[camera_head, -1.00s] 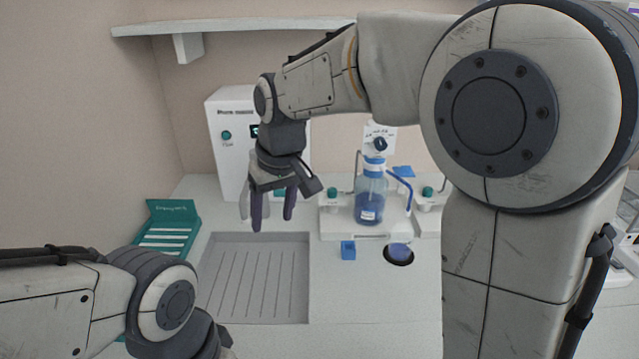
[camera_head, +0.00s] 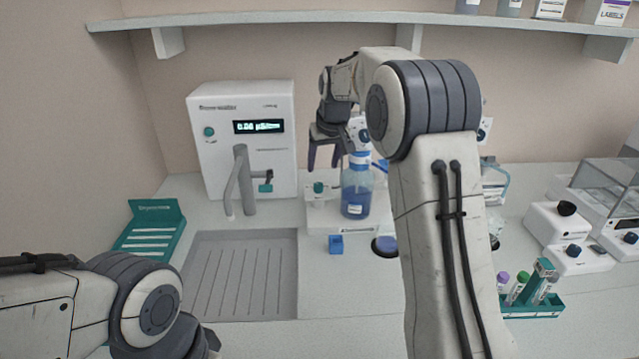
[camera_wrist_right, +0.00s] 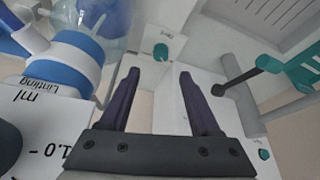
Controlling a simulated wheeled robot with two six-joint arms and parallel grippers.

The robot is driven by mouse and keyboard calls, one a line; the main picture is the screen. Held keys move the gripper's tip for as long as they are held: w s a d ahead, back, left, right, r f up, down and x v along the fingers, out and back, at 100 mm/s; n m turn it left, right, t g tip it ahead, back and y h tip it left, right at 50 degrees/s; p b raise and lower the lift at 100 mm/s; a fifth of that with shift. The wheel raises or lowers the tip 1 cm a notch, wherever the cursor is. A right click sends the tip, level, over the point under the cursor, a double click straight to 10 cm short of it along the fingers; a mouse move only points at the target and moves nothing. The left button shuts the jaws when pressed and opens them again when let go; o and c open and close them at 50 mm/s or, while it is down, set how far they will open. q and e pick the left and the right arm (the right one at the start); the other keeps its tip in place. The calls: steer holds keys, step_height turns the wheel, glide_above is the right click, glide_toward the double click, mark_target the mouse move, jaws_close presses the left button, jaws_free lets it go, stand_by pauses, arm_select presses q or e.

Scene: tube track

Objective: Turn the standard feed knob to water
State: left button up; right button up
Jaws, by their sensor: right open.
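A teal knob (camera_head: 318,187) stands on a white base (camera_head: 322,217) left of a blue-capped bottle of blue liquid (camera_head: 356,192). I cannot read its markings or tell which way it points. My right gripper (camera_head: 323,160) is open and empty, fingers down, just above the knob in the head view. In the right wrist view the knob (camera_wrist_right: 161,52) shows just beyond and between the open fingertips (camera_wrist_right: 159,74), apart from them. My left arm is at the lower left; its gripper is not in view.
A white water unit (camera_head: 240,125) with a display, a teal knob and a grey spout stands left. A grey sink tray (camera_head: 240,236), a teal rack (camera_head: 152,232) and a small blue block (camera_head: 336,243) are in front. My right arm hides part of the bench.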

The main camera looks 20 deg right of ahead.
mark_target(319, 185)
steer(key=p+x, duration=0.1)
steer(key=x, duration=0.7)
steer(key=shift+f, duration=0.15)
jaws_close()
